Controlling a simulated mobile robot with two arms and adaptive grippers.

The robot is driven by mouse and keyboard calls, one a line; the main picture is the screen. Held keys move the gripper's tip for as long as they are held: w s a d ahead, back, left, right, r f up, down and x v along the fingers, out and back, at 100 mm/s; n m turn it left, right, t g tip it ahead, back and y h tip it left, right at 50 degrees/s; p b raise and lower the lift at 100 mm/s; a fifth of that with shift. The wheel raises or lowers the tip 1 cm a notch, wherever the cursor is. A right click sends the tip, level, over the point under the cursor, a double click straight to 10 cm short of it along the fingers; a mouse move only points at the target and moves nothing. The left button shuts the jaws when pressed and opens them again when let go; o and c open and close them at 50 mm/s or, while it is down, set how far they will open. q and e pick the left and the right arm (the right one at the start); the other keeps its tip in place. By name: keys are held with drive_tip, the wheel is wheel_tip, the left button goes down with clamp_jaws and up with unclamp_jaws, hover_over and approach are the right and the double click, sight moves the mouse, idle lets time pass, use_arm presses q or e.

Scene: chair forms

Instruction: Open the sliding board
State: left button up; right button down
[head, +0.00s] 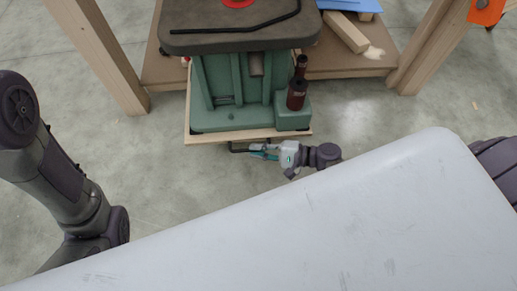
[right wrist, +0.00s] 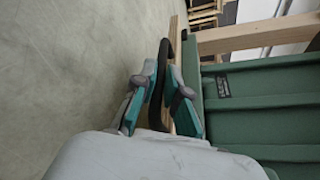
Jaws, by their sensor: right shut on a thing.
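The sliding board (head: 205,138) is a light wooden board under the green machine base (head: 222,100), with its front edge facing me. A dark bar handle (head: 238,150) runs along its front; it also shows as a black bar in the right wrist view (right wrist: 157,112). My right gripper (head: 261,151) is at the board's front edge, its teal-and-grey fingers closed around the handle. In the right wrist view its fingers (right wrist: 160,88) lie on both sides of the bar. My left arm shows at the left of the head view, but its gripper is out of the picture.
The machine's dark tabletop (head: 240,35) overhangs the base, and brown cylinders (head: 297,93) stand at its right. A wooden workbench leg (head: 100,55) stands at left, another (head: 428,48) at right. Concrete floor (head: 170,175) in front of the board is clear.

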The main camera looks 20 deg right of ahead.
drive_tip(key=shift+f, duration=0.1)
drive_tip(key=c, duration=1.2)
unclamp_jaws()
drive_tip(key=shift+d, duration=0.1)
drive_tip(key=v, duration=1.2)
